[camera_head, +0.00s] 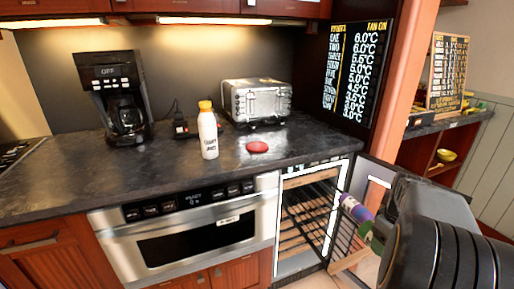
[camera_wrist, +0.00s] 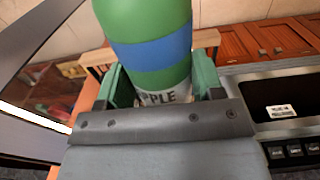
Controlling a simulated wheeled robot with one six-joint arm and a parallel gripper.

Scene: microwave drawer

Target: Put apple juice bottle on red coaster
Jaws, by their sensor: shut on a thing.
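My gripper (camera_head: 374,236) is at the lower right in the head view, in front of the open cooler. It is shut on the apple juice bottle (camera_head: 355,208), which is tilted, with purple and green parts showing. In the wrist view the bottle (camera_wrist: 152,45) is green with a blue band and letters reading "PLE", held between the green fingers of my gripper (camera_wrist: 165,88). The red coaster (camera_head: 257,147) lies flat and bare on the dark countertop, to the left of and above my gripper in the head view.
A white bottle with a yellow cap (camera_head: 208,135) stands left of the coaster. A toaster (camera_head: 257,101) is behind it, a coffee maker (camera_head: 118,95) further left. The cooler (camera_head: 303,228) with racks stands open below the counter (camera_head: 60,175). The microwave drawer (camera_head: 190,238) is shut.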

